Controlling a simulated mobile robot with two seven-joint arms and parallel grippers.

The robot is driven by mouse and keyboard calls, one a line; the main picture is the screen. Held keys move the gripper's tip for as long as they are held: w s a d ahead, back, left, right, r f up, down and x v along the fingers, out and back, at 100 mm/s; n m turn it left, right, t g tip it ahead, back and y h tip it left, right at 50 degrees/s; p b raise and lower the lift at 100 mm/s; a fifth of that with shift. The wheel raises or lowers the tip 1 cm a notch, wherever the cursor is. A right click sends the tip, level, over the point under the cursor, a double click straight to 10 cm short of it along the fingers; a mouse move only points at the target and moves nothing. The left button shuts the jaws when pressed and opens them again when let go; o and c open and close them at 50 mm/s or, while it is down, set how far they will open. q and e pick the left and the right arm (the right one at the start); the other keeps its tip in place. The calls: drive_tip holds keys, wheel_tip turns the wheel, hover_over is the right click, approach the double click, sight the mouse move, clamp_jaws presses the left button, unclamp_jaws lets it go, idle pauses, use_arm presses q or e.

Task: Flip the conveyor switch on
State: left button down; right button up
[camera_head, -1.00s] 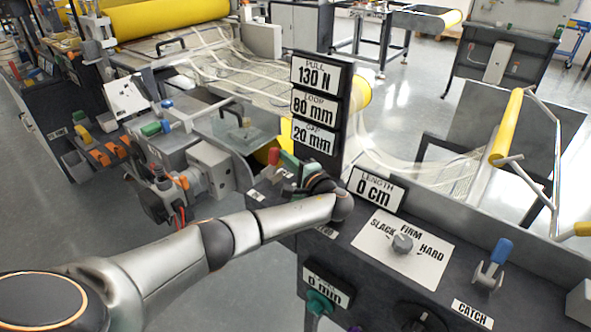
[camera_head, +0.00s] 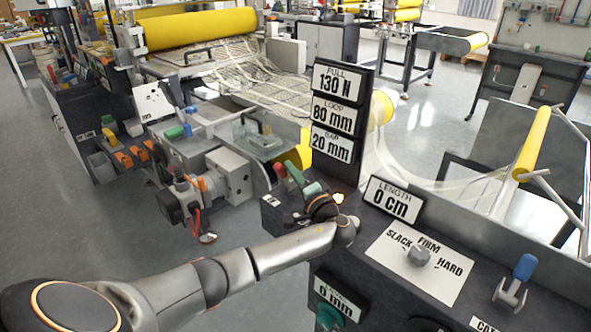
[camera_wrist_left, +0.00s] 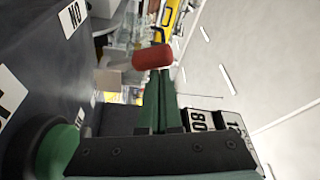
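The conveyor switch appears to be the lever with a red knob (camera_head: 281,171), at the left end of the dark console. In the left wrist view the red knob (camera_wrist_left: 152,56) shows just beyond my fingertips, with a white ON label (camera_wrist_left: 72,17) on the dark panel to its left. My left gripper (camera_head: 296,175) has green fingers and is right beside the knob. In the wrist view the fingers (camera_wrist_left: 160,85) lie close together, with nothing visible between them. I cannot tell whether they touch the lever. My right gripper is out of view.
A sign post (camera_head: 342,112) reading 130 N, 80 mm and 20 mm stands just behind my left gripper. On the console are a LENGTH display (camera_head: 391,201), a SLACK/FIRM/HARD dial (camera_head: 418,255) and a blue-handled catch (camera_head: 525,267). Open floor (camera_head: 100,235) lies to the left.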

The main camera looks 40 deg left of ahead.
use_arm(q)
drive_tip(key=shift+s+f, duration=0.1)
drive_tip(key=shift+s, duration=0.1)
idle(0.6)
drive_tip(key=b+v, duration=0.1)
drive_tip(key=v, duration=1.1)
drive_tip(key=shift+s+d, duration=0.1)
drive_tip(key=shift+d, duration=0.15)
